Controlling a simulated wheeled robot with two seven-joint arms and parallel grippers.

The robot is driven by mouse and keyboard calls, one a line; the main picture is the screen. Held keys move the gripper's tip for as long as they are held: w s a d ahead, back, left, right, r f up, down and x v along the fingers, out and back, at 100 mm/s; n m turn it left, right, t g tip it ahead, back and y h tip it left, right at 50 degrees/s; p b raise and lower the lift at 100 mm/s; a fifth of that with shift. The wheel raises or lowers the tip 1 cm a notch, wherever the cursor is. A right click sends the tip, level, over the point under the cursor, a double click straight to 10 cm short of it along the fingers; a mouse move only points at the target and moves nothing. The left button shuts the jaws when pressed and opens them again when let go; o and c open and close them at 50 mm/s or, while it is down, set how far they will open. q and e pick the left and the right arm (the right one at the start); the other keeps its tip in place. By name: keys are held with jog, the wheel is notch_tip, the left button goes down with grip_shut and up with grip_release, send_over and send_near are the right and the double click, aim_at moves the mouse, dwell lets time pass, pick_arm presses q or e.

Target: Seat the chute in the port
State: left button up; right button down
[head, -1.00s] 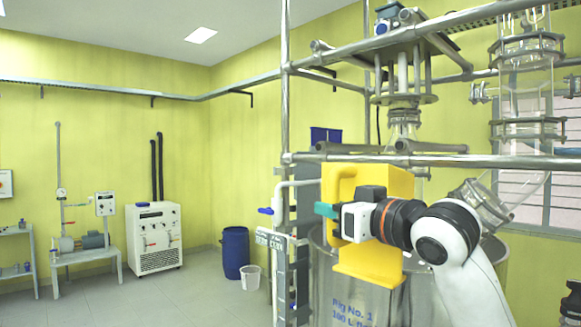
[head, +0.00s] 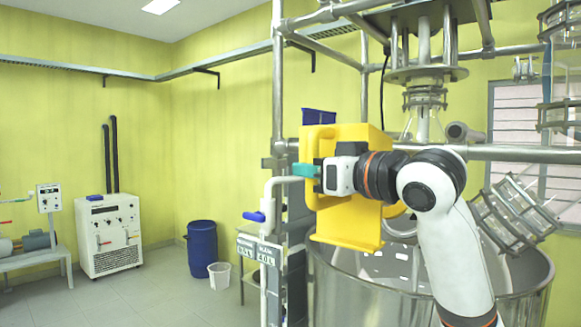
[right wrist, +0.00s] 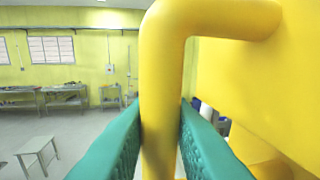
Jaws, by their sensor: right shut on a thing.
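The yellow chute (head: 355,150) is a tall box-like piece with a loop handle and a flared lower edge. It is held roughly upright in front of the steel vessel, its lower edge near the rim. My right gripper (head: 305,171) is shut on the chute's handle; the right wrist view shows the yellow handle bar (right wrist: 160,100) between the teal fingers. An angled clear glass neck (head: 515,212) stands over the vessel's right side and may be the port; I cannot be sure. The chute and my arm hide part of the vessel top. My left gripper is not in view.
The large steel vessel (head: 400,300) stands below the chute. Frame pipes (head: 279,90) rise left of it, and a horizontal rail (head: 510,153) runs behind my arm. A valve pipe (head: 265,215) and labels stand close left. Open floor lies further left.

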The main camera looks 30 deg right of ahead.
aim_at(342, 200)
jog(key=shift+s+r, duration=0.15)
jog(key=shift+r, duration=0.05)
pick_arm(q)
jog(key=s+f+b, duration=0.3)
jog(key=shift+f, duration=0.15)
pick_arm(e)
jog(key=d+f, duration=0.2)
jog(key=d, duration=0.1)
jog(key=shift+s+f, duration=0.15)
jog(key=shift+s, duration=0.2)
jog(key=shift+d, duration=0.1)
pick_arm(q)
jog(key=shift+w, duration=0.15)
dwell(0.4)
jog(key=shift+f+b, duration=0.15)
jog(key=shift+b, duration=0.2)
pick_arm(e)
jog(key=shift+w+d+f, duration=0.15)
jog(key=shift+d+f, duration=0.15)
jog(key=shift+d, duration=0.05)
